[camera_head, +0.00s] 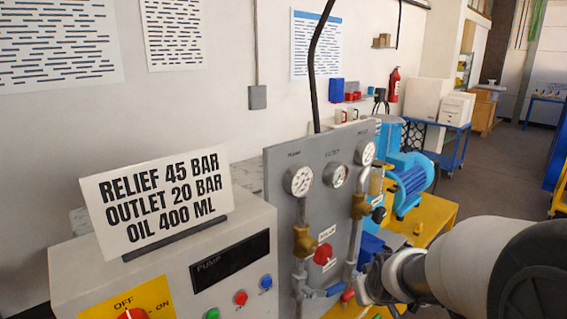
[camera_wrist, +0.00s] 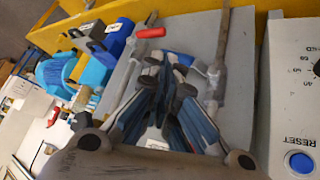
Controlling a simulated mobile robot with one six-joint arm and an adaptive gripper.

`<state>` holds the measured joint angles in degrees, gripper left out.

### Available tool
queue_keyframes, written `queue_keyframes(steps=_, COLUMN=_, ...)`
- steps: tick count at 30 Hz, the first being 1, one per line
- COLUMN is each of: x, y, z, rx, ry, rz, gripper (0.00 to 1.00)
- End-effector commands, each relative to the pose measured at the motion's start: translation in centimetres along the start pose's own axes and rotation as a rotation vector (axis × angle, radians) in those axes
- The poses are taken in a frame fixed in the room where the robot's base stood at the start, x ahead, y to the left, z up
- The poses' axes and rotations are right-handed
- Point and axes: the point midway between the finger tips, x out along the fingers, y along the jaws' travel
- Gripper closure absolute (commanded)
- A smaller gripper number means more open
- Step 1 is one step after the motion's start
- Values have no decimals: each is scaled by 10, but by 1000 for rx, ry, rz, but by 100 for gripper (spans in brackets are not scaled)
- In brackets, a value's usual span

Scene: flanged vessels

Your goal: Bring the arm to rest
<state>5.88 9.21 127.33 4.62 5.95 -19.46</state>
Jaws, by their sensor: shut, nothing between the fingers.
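My arm (camera_head: 450,262) reaches in from the lower right in the head view, in front of the gauge panel. Its far end is beside the panel's lower right pipes, where the fingers are hard to make out. In the wrist view my gripper (camera_wrist: 168,68) has its blue-padded fingers drawn together at the tips, with nothing held. Grey panel and pipework lie behind the fingers. A red-ended lever (camera_wrist: 150,33) is just beyond the fingertips in that view; I cannot tell if they touch.
The gauge panel (camera_head: 284,205) carries gauges, brass valves and a red knob (camera_head: 323,254). Left of it is a control box (camera_head: 185,262) with buttons and a sign (camera_head: 158,201). A blue motor (camera_head: 408,182) stands behind on a yellow bench (camera_head: 437,212). Open floor (camera_head: 490,165) lies at the back right.

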Motion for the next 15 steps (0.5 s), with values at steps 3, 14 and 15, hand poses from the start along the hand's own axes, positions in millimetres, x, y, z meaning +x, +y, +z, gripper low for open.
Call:
queue_keyframes(steps=3, x=-64, y=-16, z=13, rx=31, ry=-31, rz=-30, gripper=100)
queue_keyframes(steps=14, x=-204, y=-55, z=113, rx=130, ry=-175, rz=-75, gripper=100)
queue_keyframes(steps=15, x=-214, y=-58, z=124, rx=139, ry=-186, rz=-75, gripper=100)
